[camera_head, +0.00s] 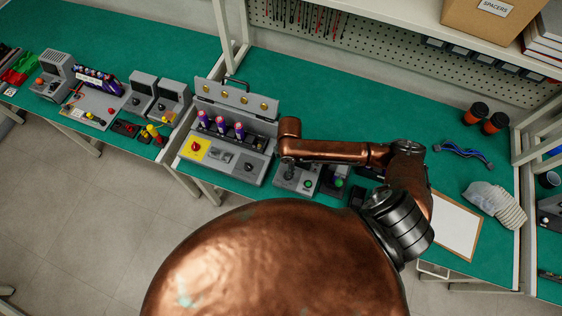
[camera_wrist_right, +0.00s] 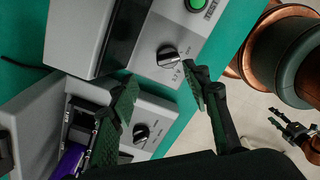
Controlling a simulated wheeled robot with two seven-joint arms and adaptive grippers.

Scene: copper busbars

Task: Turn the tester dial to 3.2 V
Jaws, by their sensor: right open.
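The tester (camera_head: 296,186) is a grey box with a green button on the bench, below the end of my right arm in the head view. The dial appears beyond and between the fingertips, and I see no contact. In the head view the right gripper (camera_head: 287,165) is mostly hidden by its wrist. My left gripper (camera_wrist_right: 283,122) shows small in the right wrist view, its fingers apart.
A grey fixture (camera_head: 228,135) with several purple cells stands left of the tester. Its black dial (camera_wrist_right: 141,132) shows close to my right fingers. A clipboard (camera_head: 454,226) and a glove (camera_head: 492,203) lie to the right. Green bench behind my right arm is clear.

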